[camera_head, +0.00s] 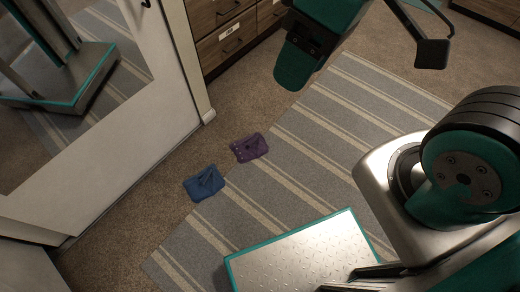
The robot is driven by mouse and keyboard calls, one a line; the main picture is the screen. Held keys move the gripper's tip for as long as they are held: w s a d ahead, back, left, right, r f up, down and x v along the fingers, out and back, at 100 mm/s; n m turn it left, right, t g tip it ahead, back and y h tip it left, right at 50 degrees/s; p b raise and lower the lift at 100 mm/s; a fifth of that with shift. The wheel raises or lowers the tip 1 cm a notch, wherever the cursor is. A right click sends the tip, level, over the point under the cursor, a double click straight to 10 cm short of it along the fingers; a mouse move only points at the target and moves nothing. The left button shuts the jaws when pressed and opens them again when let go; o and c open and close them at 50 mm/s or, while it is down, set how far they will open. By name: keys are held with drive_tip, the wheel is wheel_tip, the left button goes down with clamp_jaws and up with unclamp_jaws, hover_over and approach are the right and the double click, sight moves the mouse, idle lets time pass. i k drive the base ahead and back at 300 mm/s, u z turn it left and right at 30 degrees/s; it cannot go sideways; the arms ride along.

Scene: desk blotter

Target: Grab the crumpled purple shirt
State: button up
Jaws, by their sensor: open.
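The purple shirt (250,147) is a small, dark purple, crumpled cloth with a few pale specks. It lies low and flat on the floor near the middle of the view, on the brown carpet at the left edge of the striped rug. Nothing covers it.
A blue crumpled cloth (204,183) lies just lower left of the shirt, apart from it. A white mirrored door (165,70) stands left, and wooden drawers (235,40) stand behind.

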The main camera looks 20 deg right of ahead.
sight(252, 147)
drive_tip(key=k, duration=1.25)
drive_tip(key=u, duration=0.55)
drive_tip(key=i, duration=0.5)
drive_tip(key=u, duration=0.5)
drive_tip(key=i, duration=1.35)
drive_tip(key=z, duration=1.25)
drive_tip(key=i, duration=0.55)
drive_tip(key=z, duration=0.6)
